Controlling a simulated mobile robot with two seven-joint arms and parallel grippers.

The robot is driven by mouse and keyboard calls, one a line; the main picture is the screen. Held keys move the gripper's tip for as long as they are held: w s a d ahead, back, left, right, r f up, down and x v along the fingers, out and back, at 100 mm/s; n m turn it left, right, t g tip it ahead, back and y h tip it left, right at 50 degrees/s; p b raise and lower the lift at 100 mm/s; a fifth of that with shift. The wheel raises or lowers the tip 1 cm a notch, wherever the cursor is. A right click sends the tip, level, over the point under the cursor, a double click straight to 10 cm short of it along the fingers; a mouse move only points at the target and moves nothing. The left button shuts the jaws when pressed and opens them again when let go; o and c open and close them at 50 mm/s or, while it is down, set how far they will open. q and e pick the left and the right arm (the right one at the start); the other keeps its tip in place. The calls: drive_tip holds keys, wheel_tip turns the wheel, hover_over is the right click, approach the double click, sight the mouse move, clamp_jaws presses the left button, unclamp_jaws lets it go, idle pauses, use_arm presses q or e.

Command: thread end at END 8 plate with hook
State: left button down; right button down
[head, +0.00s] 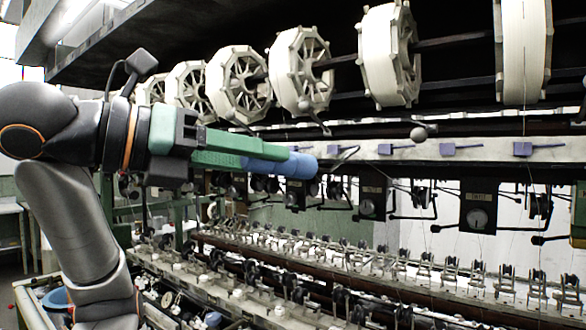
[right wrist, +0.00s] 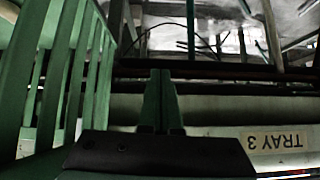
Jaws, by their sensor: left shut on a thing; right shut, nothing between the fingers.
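My left gripper (head: 285,157) comes in from the left with green fingers shut on a blue cylindrical handle (head: 300,166). A thin dark curved piece, seemingly the hook (head: 346,155), shows just beyond the handle's end; I cannot tell whether it is joined to the handle. Dark plates with small pale labels hang below the rail, one in the middle (head: 373,189) and a larger one to the right (head: 479,204). Their lettering is too small to read, so I cannot tell which is END 8. Faint threads hang at the right. My right gripper (right wrist: 160,88) is shut and empty in the right wrist view.
White reels (head: 389,55) line the top. A pale rail (head: 440,152) with blue-violet blocks runs below them. Several rows of small metal guides (head: 420,270) fill the lower part. In the right wrist view, a pale surface labelled TRAY 3 (right wrist: 277,141) and green bars (right wrist: 75,75) are close.

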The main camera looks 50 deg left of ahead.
sight(300, 163)
use_arm(q)
drive_tip(key=shift+w, duration=0.3)
drive_tip(key=b+x, duration=0.1)
drive_tip(key=x, duration=0.3)
drive_tip(key=shift+w+f+b, duration=0.1)
drive_tip(key=shift+w+b, duration=0.2)
drive_tip(key=shift+b, duration=0.1)
drive_tip(key=shift+w+d, duration=0.1)
drive_tip(key=shift+w, duration=0.65)
drive_tip(key=shift+s+d, duration=0.1)
drive_tip(key=shift+s, duration=0.25)
drive_tip(key=s+p, duration=0.1)
drive_tip(key=s, duration=0.1)
drive_tip(key=s+d, duration=0.1)
drive_tip(key=s, duration=0.2)
drive_tip(key=shift+s+d+p, duration=0.15)
drive_tip(key=shift+s+p, duration=0.1)
drive_tip(key=shift+p, duration=0.1)
drive_tip(key=shift+s+d, duration=0.1)
drive_tip(key=shift+s, duration=0.25)
